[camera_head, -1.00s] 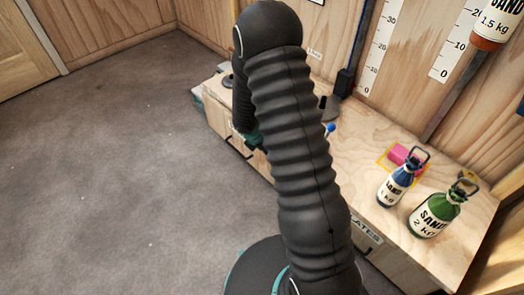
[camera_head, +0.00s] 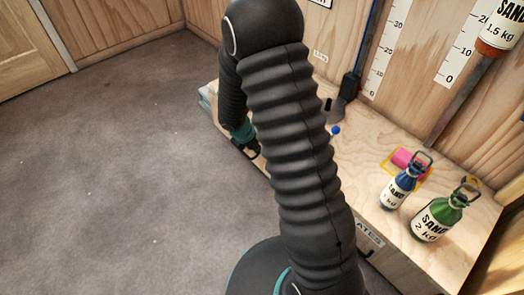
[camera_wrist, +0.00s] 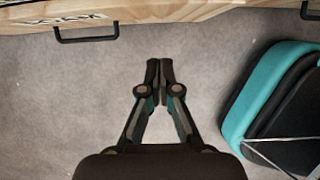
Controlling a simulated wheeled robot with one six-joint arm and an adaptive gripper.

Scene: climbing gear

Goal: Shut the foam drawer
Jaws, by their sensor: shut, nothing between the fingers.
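A light wooden drawer front (camera_wrist: 140,14) with a black bar handle (camera_wrist: 87,36) crosses the top of the wrist view. Its label (camera_wrist: 65,20) is cut off and I cannot read it clearly. My gripper (camera_wrist: 160,65) is shut and empty, just off that front, over the floor and to the right of the handle. In the head view my gripper (camera_head: 252,150) is at the front of the bench, partly hidden by my arm. My arm hides most of the drawer fronts, so I cannot tell how far any drawer stands out.
The wooden bench (camera_head: 355,150) stands against the wall. On it are a blue sand bottle (camera_head: 399,188), a green sand bottle (camera_head: 438,218) and a pink block (camera_head: 406,158). A second handle (camera_wrist: 311,12) shows at the wrist view's right. The grey floor (camera_head: 110,170) at left is clear.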

